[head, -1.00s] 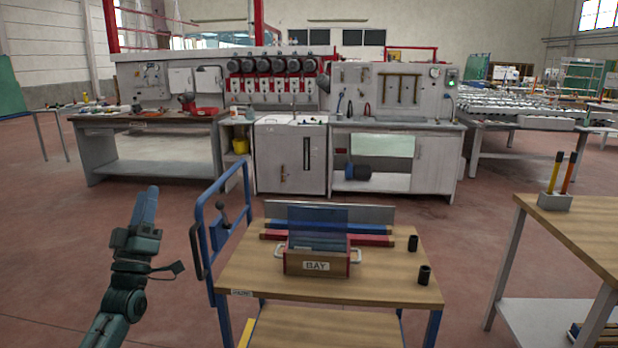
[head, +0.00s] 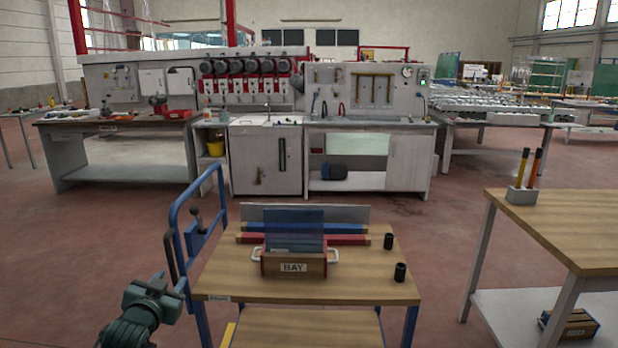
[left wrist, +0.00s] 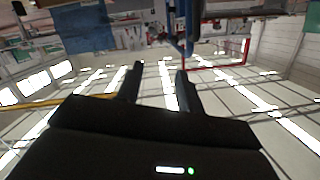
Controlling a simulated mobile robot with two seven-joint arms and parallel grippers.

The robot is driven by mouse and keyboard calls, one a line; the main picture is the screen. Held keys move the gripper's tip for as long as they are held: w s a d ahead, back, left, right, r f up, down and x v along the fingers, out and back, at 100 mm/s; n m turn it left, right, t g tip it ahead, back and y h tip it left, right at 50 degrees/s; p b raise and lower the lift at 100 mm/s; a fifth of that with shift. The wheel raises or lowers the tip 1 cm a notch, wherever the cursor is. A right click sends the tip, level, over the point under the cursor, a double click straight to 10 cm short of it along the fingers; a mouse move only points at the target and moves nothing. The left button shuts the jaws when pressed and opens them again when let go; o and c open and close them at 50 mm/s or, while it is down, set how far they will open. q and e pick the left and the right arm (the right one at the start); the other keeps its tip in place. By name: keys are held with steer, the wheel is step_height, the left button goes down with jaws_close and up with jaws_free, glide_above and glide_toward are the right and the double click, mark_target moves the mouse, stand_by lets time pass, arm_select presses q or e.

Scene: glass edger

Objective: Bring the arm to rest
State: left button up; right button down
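My left arm's dark green end (head: 145,305) shows at the lower left of the head view, left of the cart and its blue handle, apart from both. In the left wrist view my left gripper (left wrist: 158,82) has its two dark fingers spread apart, with nothing between them. My right arm and gripper are not in view.
A wood-topped cart (head: 230,285) stands in front. It bears a wooden box marked BAY (head: 293,265) with glass panes, blue and red bars, and two black cups. A wooden table (head: 560,235) stands right, with a pencil holder (head: 521,195). The floor at left is clear.

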arm_select(q)
steer(key=s+d+f+g+h, duration=0.1)
steer(key=s+d+f, duration=0.4)
steer(key=s+f, duration=0.25)
steer(key=s+d+f+g+h, duration=0.2)
steer(key=s+d+f, duration=0.3)
steer(key=s+f, duration=0.3)
steer(key=s+d+f+g, duration=0.1)
steer(key=s+d, duration=0.2)
steer(key=s, duration=0.6)
steer(key=s+d+f+g+h, duration=0.1)
steer(key=s+d, duration=0.3)
steer(key=s, duration=0.6)
steer(key=shift+s+f, duration=0.3)
steer(key=shift+f, duration=0.1)
steer(key=shift+s+a, duration=0.1)
